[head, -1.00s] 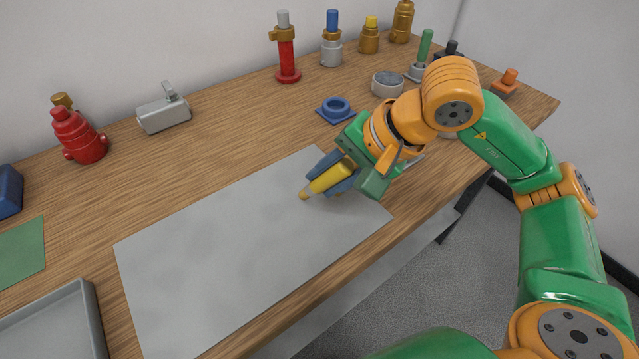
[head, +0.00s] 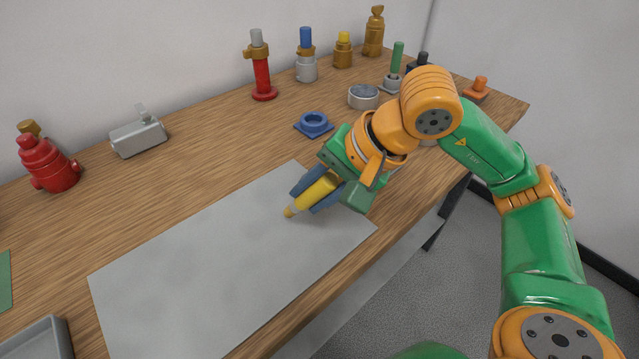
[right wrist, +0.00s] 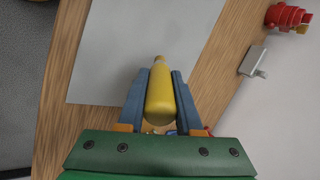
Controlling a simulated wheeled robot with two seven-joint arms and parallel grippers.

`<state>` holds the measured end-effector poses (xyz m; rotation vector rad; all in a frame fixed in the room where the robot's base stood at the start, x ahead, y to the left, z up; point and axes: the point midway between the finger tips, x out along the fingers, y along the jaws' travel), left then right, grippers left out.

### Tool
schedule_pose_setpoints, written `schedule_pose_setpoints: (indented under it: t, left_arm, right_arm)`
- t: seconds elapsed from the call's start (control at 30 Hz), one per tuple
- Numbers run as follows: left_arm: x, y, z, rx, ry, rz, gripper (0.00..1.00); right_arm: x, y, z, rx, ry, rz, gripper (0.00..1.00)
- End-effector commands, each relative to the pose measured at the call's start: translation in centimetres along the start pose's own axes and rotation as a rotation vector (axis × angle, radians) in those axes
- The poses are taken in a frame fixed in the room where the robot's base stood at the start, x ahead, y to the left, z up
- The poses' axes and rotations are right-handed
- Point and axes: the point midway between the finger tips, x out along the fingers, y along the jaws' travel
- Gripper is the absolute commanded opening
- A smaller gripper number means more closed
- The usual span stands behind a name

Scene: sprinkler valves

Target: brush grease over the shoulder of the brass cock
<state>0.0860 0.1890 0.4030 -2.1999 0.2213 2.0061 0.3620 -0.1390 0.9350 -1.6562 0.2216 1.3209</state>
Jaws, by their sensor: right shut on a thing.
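My right gripper (head: 318,190) is shut on a yellow, tapered, handle-like tool (head: 316,191) above the grey mat. Its narrow tan tip points to the lower left, toward the mat; I cannot make out bristles. The right wrist view shows the tool (right wrist: 160,98) between the two blue fingers. At the back right of the table stands an all-brass fitting (head: 373,33) with a knob on top. Beside it is a shorter brass fitting (head: 343,54) with a yellow top. Both are upright and far from my gripper. My left gripper is not in view.
The grey mat (head: 190,280) is bare. Behind it are a blue ring fitting (head: 313,125), a round grey part (head: 363,97), a red post valve (head: 262,80) and a grey-and-blue valve (head: 306,62). A grey box (head: 138,136) and red valve (head: 48,166) stand left. A tray (head: 40,340) is front left.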

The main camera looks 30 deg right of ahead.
Motion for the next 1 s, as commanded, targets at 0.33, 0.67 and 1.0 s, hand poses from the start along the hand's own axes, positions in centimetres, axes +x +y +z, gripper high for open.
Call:
schedule_pose_setpoints:
  t: [0.33,0.67,1.0]
  left_arm:
    - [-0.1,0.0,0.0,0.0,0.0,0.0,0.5]
    - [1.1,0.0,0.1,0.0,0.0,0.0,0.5]
    - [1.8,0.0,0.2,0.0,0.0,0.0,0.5]
  right_arm:
    - [0.8,-0.5,2.4,-0.001,-0.001,-0.002,0.0]
    - [0.4,0.2,0.1,0.003,0.001,0.001,0.0]
    - [-0.1,0.8,-2.3,0.003,0.0,0.0,0.0]
